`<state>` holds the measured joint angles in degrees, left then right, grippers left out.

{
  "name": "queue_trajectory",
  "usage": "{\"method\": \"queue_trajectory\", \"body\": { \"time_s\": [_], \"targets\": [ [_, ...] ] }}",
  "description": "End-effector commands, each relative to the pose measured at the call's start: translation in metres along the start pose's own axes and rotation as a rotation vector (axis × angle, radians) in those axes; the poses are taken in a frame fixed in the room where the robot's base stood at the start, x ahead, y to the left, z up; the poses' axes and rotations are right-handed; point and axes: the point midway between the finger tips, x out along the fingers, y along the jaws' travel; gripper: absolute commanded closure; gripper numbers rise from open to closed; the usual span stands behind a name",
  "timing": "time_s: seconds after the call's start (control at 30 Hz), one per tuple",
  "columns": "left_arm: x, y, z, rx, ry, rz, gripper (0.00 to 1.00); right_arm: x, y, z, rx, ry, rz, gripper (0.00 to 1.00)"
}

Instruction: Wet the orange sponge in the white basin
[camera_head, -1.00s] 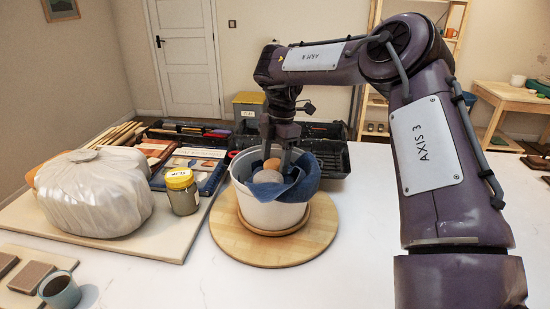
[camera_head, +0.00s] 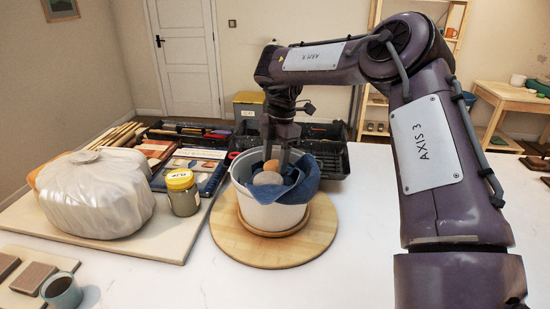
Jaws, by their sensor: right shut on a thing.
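The white basin (camera_head: 268,212) stands on a round wooden board in the middle of the table. A blue cloth (camera_head: 306,182) hangs over its inside and rim. A small orange rounded piece (camera_head: 271,166), which looks like the orange sponge, and a paler rounded piece (camera_head: 267,178) show inside the basin. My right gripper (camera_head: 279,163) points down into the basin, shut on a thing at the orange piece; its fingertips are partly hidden. My left gripper is not in view.
The round wooden board (camera_head: 230,240) lies under the basin. A yellow-lidded jar (camera_head: 182,197) and a plastic-wrapped lump (camera_head: 95,195) stand to the left. A black crate (camera_head: 330,158) is behind.

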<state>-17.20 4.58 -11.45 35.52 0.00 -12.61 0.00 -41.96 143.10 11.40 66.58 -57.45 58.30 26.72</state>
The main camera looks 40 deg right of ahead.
Motion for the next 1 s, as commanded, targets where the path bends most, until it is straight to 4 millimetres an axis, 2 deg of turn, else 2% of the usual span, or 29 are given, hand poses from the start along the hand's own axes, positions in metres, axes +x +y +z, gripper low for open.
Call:
{"method": "queue_trajectory", "body": {
  "time_s": [0.7,1.0],
  "targets": [
    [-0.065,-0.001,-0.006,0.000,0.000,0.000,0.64,-0.068,0.000,-0.010,0.000,-0.001,0.001,0.58],
    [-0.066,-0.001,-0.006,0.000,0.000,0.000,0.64,-0.069,0.000,-0.011,0.000,0.000,0.000,0.58]
  ]
}}
